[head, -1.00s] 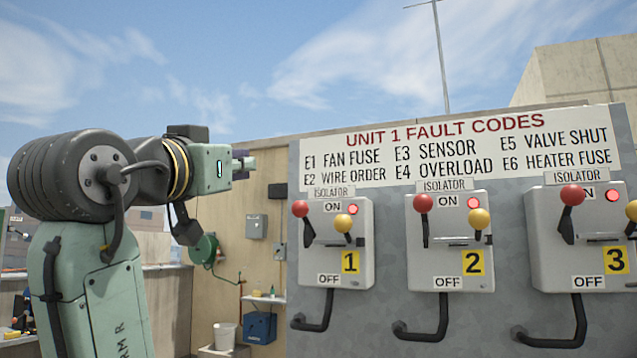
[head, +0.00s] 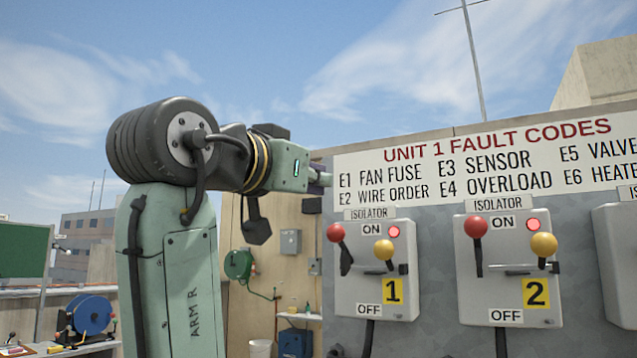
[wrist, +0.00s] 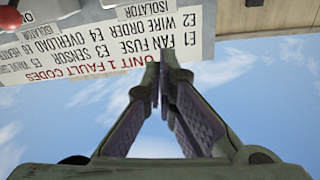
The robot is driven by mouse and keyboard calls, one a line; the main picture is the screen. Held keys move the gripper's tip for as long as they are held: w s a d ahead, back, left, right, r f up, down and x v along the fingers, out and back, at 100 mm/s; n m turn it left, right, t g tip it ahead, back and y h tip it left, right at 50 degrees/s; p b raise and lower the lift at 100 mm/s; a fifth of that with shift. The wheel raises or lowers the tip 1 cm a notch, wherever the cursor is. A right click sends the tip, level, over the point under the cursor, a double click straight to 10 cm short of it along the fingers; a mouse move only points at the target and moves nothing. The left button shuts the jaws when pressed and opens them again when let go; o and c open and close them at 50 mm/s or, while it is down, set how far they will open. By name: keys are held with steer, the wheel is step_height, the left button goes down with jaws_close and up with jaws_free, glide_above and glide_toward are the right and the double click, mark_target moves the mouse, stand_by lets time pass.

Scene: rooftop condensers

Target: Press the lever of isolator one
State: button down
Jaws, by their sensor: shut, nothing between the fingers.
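Isolator one is a light grey box (head: 350,290) with a yellow "1" plate, on the grey panel in the head view. A red-balled lever (head: 336,233) stands at its upper left. A yellow ball (head: 384,249) on a dark stem sits right of it, under a lit red lamp (head: 393,231). ON is marked above, OFF below. My gripper (head: 320,179) is up and left of the box, level with the sign's lower left, apart from the lever. In the wrist view its fingers (wrist: 160,82) meet, empty. Isolator one's lever is not clear there.
Isolator two (head: 480,290), with similar levers, stands right of isolator one; part of another box (head: 615,260) shows at the right edge. The fault code sign (head: 480,155) is above. A blue reel (head: 91,313) stands on a bench at left. Open air surrounds my gripper.

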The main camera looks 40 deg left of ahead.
steer(key=r+p, duration=0.1)
steer(key=p, duration=0.2)
glide_above(330, 229)
steer(key=d, duration=0.2)
steer(key=f, duration=0.4)
steer(key=shift+a+f, duration=0.1)
steer(key=shift+a, duration=0.2)
steer(key=shift+s, duration=0.1)
steer(key=f+t+b, duration=0.1)
steer(key=b, duration=0.1)
steer(key=s+f+t+b, duration=0.1)
steer(key=b, duration=0.2)
steer(key=s+f+t+b, duration=0.1)
steer(key=t+b, duration=0.1)
steer(key=shift+d+f+y, duration=0.25)
steer(key=shift+y, duration=0.15)
step_height(330, 229, down, 11)
steer(key=t+b, duration=0.4)
steer(key=b, duration=0.7)
steer(key=shift+s+m+t, duration=0.15)
steer(key=shift+m+t, duration=0.15)
steer(key=shift+m, duration=0.1)
